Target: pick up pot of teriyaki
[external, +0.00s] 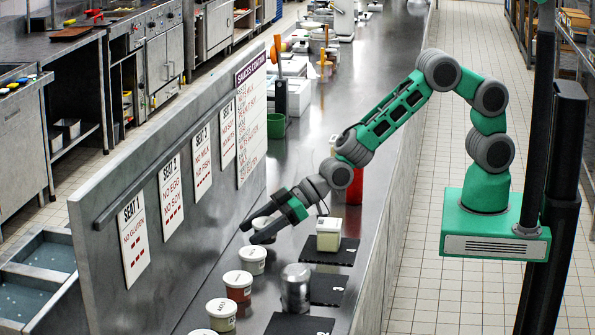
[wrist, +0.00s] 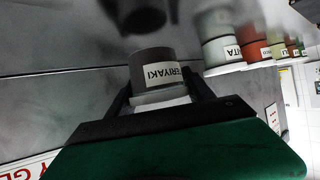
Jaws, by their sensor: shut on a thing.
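The pot of teriyaki (wrist: 153,69) is a dark grey tub with a white label and pale lid, shown upside down between my fingers in the wrist view. My gripper (wrist: 160,82) is shut on it, one finger on each side. In the external view my gripper (external: 250,234) is low beside the sign wall, at the far end of a row of pots. The pot (external: 262,222) shows there, partly hidden by the fingers. A dark round shape lies beyond its base in the wrist view, perhaps its reflection; I cannot tell its exact height above the counter.
Other labelled pots stand nearer along the wall: a white-lidded one (external: 252,260), a red one (external: 238,286) and a greenish one (external: 221,314). A steel cylinder (external: 295,288) and a pale yellow tub (external: 328,234) stand to the right near black mats (external: 330,289). The sign wall (external: 95,215) rises close on the left.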

